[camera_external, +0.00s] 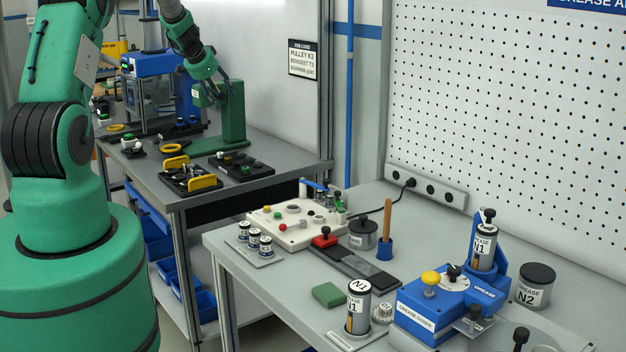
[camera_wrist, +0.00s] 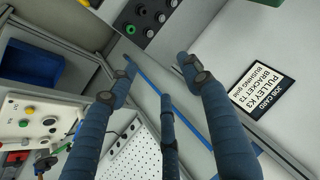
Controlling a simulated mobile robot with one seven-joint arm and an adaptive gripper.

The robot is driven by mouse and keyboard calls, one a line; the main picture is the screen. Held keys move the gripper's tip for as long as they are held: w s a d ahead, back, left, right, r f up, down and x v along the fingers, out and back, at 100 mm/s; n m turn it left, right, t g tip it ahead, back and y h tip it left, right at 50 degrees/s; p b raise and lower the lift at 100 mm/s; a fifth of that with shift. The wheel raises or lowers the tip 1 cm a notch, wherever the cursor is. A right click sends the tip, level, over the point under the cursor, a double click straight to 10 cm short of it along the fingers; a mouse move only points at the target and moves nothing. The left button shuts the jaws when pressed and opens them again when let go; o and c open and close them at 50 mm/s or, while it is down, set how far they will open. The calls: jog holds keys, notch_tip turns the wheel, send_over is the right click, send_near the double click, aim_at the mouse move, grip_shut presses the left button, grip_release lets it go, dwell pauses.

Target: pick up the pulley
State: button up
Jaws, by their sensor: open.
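My gripper (camera_external: 213,92) is at the far bench in the external view, raised beside a green upright stand (camera_external: 233,112). In the wrist view my gripper (camera_wrist: 158,72) has its blue-grey fingers spread wide with nothing between them. I cannot tell for certain which part is the pulley. A black tray with small round parts (camera_external: 241,166) lies on the far bench below my gripper. A black tray with round metal parts and a green ring (camera_wrist: 129,28) shows at the top of the wrist view, beyond the fingertips.
A black fixture with yellow handles (camera_external: 190,180) sits near the far bench's front edge. A blue machine (camera_external: 150,85) stands behind. A job card (camera_external: 302,59) naming the pulley hangs on the wall. The near bench (camera_external: 290,300) holds grease cans and a blue grease station (camera_external: 452,305).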

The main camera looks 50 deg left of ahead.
jog(key=s+a+f+g+h+p, duration=0.1)
jog(key=s+a+f+g+p, duration=0.1)
jog(key=s+f, duration=0.6)
jog(key=s+a+f+g+h+p, duration=0.1)
jog(key=s+a+f+h+p, duration=0.1)
jog(key=s+f, duration=0.6)
jog(key=a+f+p, duration=0.1)
jog(key=a, duration=0.1)
jog(key=shift+s+a+f+g, duration=0.25)
jog(key=shift+s+a+g, duration=0.05)
jog(key=shift+s+g, duration=0.1)
jog(key=shift+w, duration=0.1)
send_over(187, 184)
jog(key=s, duration=0.2)
jog(key=shift+f+p, duration=0.4)
jog(key=shift+f, duration=3.75)
jog(key=shift+w, duration=0.1)
jog(key=shift+p+x, duration=0.6)
jog(key=shift+x, duration=1.9)
jog(key=shift+w+d, duration=0.15)
